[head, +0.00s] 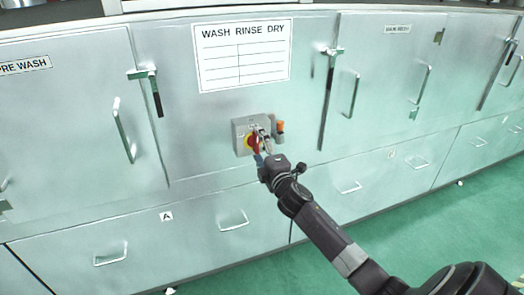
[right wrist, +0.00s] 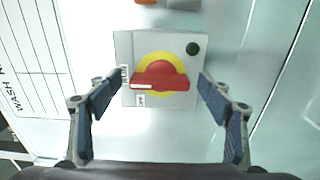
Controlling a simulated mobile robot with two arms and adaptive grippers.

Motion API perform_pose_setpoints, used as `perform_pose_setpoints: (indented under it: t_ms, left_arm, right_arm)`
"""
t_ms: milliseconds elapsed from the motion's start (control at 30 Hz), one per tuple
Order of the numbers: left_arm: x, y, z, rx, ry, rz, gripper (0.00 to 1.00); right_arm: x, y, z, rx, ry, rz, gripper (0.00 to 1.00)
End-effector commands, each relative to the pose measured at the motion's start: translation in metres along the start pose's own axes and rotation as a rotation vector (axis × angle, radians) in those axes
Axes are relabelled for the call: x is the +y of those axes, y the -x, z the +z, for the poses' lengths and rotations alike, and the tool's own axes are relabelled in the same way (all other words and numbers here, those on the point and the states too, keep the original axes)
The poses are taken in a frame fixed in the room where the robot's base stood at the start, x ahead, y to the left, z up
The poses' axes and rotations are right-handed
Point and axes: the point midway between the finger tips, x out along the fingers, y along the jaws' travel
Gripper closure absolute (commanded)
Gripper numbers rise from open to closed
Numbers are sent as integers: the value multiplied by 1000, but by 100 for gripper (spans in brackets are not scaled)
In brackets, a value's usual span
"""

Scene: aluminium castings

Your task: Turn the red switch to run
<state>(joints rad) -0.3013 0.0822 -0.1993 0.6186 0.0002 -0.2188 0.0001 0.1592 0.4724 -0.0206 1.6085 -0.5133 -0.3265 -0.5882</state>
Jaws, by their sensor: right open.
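The red switch (head: 254,141) is a bar handle on a yellow disc, on a small grey box (head: 239,128) fixed to the steel cabinet front. In the right wrist view the red switch (right wrist: 160,77) lies crosswise, with a white mark on its left half. My right gripper (head: 263,147) is at the box and partly hides it in the head view. In the right wrist view its blue-padded fingers (right wrist: 159,96) are open, one on each side of the switch and apart from it. My left gripper is not in view.
A dark round button (right wrist: 192,49) sits on the box's upper right in the wrist view. An orange-topped fitting (head: 280,127) is just right of the box. A "WASH RINSE DRY" sign (head: 242,56) is above. Door handles (head: 124,130) stick out on both sides. Green floor (head: 420,220) is clear.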

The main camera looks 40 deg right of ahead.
Motion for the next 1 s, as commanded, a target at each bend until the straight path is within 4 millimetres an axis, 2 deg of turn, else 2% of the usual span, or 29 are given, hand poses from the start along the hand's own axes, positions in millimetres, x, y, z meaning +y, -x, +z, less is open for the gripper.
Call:
perform_pose_setpoints:
  t_ms: [167,600,800,1000]
  left_arm:
    - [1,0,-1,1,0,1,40]
    - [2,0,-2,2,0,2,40]
    - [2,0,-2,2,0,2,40]
    - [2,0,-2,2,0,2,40]
  right_arm:
    - [-1,18,0,1,1,-2,28]
    - [-2,96,0,0,-1,-3,28]
    - [-1,115,0,-1,-1,-2,28]
    - [0,119,0,-1,0,-1,28]
